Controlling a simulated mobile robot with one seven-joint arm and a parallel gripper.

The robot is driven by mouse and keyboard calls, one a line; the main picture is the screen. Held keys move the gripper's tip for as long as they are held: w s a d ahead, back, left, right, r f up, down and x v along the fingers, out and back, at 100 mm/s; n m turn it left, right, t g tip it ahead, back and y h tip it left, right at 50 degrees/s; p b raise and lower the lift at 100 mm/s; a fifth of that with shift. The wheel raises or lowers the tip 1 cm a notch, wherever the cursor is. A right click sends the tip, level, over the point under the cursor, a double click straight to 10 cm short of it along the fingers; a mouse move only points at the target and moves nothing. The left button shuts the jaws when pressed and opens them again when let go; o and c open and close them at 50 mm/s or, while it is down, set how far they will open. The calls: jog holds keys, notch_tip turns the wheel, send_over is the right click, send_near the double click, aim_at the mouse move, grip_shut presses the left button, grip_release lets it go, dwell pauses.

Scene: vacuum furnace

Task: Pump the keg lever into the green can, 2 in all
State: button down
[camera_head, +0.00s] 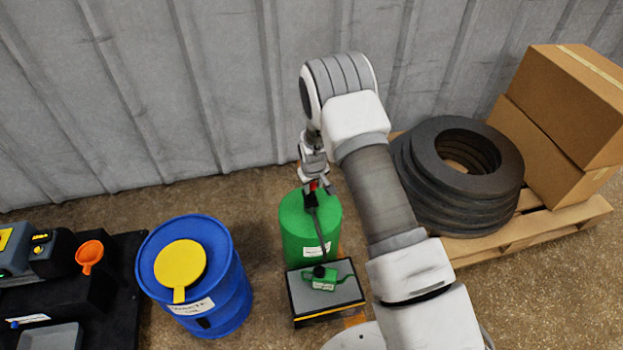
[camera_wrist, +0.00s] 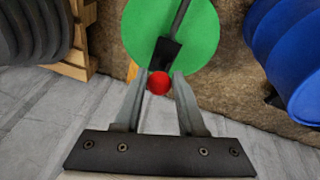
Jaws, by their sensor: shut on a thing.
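The green keg (camera_head: 297,232) stands on the floor near the middle of the head view, and its top (camera_wrist: 142,32) shows in the wrist view. A black lever (camera_wrist: 165,52) with a red knob (camera_wrist: 159,83) is on it. My gripper (camera_head: 314,184) is shut on the red knob, which sits between the fingertips in the wrist view. A thin dark spout runs from the keg top towards the small green can (camera_head: 323,281). The can has a dark top and a pale label. It rests on a grey-topped stand (camera_head: 345,292) in front of the keg.
A blue drum (camera_head: 232,290) with a yellow lid (camera_head: 180,264) stands left of the keg. A black bench (camera_head: 112,310) with an orange funnel (camera_head: 89,252) is farther left. Dark rings (camera_head: 455,205) and cardboard boxes (camera_head: 565,100) sit on a pallet at right. A corrugated wall is behind.

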jog(key=shift+s+f, duration=0.5)
jog(key=shift+s, duration=0.2)
jog(key=shift+s+f, duration=0.5)
jog(key=shift+s, duration=0.15)
jog(key=c, duration=0.8)
grip_release()
jog(key=shift+c, duration=0.2)
jog(key=o, duration=0.3)
jog(key=shift+w+r, duration=0.1)
jog(key=shift+w, duration=0.1)
jog(key=shift+r, duration=0.15)
jog(key=p+v, duration=0.5)
jog(key=v, duration=1.2)
jog(key=shift+d+r, duration=0.1)
jog(key=shift+r, duration=0.1)
